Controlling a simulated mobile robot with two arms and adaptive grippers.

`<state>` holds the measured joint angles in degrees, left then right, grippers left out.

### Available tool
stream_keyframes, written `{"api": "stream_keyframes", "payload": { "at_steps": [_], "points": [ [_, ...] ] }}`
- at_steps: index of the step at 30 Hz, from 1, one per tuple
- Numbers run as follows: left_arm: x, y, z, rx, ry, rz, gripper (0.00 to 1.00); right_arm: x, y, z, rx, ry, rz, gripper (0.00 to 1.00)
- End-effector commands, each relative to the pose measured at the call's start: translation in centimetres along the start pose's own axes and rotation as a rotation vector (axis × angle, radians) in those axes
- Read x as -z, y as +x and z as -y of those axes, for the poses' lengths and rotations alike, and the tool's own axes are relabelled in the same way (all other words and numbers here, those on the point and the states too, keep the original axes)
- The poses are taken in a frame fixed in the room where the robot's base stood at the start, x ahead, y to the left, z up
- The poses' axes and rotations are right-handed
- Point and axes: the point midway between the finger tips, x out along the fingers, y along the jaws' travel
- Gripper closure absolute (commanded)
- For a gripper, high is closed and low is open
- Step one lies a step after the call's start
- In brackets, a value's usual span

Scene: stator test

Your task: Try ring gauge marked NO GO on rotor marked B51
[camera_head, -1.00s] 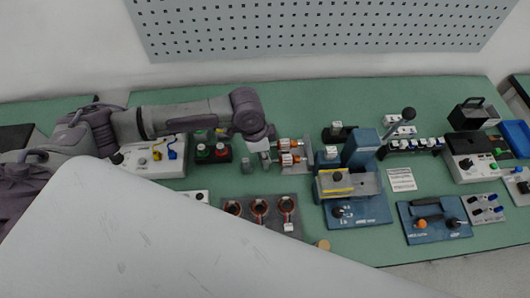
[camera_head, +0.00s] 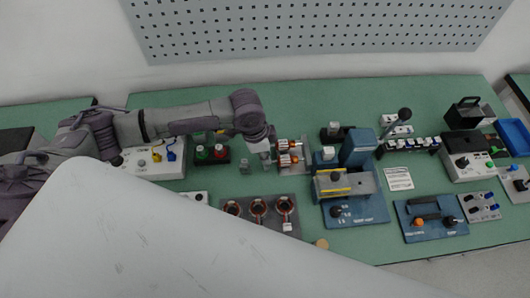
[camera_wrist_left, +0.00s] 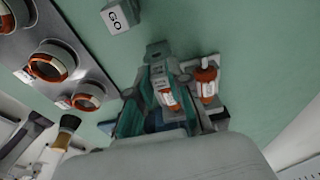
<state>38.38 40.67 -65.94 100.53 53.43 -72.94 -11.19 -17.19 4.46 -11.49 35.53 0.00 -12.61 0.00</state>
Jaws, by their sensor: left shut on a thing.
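Two rotors with orange-copper windings and white labels lie side by side on a grey stand (camera_head: 305,152), an upper one (camera_head: 289,144) and a lower one (camera_head: 288,160). They also show in the left wrist view, one (camera_wrist_left: 168,98) between my fingers' outlines and one (camera_wrist_left: 207,88) beside it. I cannot read their labels. A grey gauge marked GO (camera_wrist_left: 120,16) stands apart on the table.
A plate with several copper-wound stators (camera_head: 259,222) lies in front of the gripper. A blue test fixture (camera_head: 358,208) stands to the right of the rotor stand. Green table is bare around the GO gauge.

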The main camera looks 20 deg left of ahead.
Motion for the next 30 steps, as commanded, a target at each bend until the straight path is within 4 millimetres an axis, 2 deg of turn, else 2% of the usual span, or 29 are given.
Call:
{"api": "stream_keyframes", "payload": {
  "at_steps": [30],
  "points": [
    [0.59,0.08,-0.01,0.000,0.000,0.000,1.00,-0.02,-0.75,-0.29,-0.003,-0.001,0.001,0.60]
  ]
}}
